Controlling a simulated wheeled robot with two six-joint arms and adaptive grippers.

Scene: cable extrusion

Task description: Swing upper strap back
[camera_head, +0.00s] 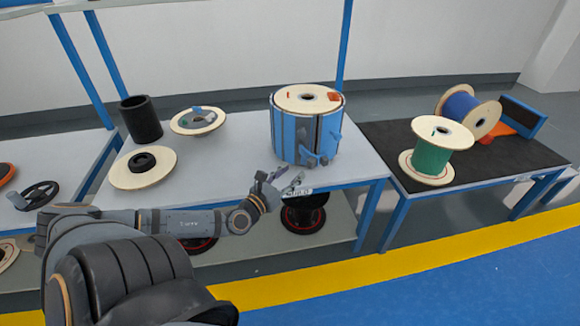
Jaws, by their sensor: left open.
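A large upright spool wrapped in blue panels (288,136) stands on the white table, with a pale wooden disc (308,98) on top. Dark bands run down its side, and blue lever-like parts stick out at its lower front and right side. I cannot tell which of these is the upper strap. My left gripper (287,178) is open and empty at the table's front edge, in front of and a little left of the spool's base, apart from it. My right gripper is not in view.
On the white table (225,160) stand a black cylinder (141,119) and two wooden discs (142,168). A dark-topped table (480,165) at the right holds a green spool (433,150) and a blue spool (466,108). Dark reels sit on the lower shelf.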

